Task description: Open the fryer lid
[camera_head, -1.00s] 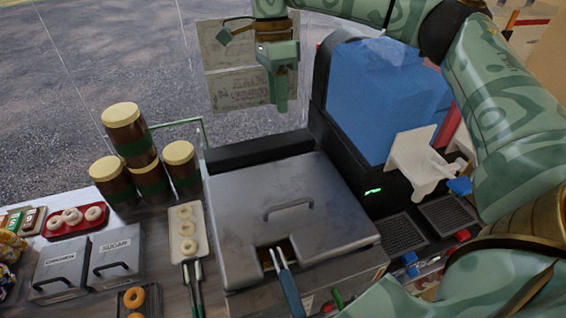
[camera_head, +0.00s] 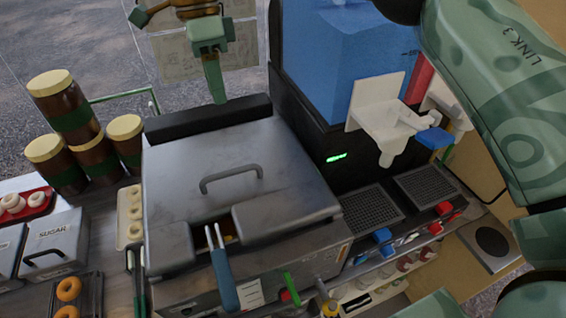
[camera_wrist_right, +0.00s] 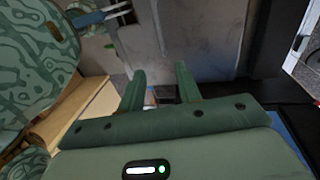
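The fryer's grey metal lid (camera_head: 220,165) lies shut in the camera_head view, with a grey arched handle (camera_head: 231,175) on top. A blue-handled basket grip (camera_head: 224,278) sticks out through the notch at its front. My left gripper is out of view.
A black machine with a blue tank (camera_head: 362,60) and a white dispenser part (camera_head: 385,118) stands right of the fryer. Several brown jars (camera_head: 70,115) with cream lids stand left. A sugar box (camera_head: 52,244) and doughnuts (camera_head: 69,289) lie front left.

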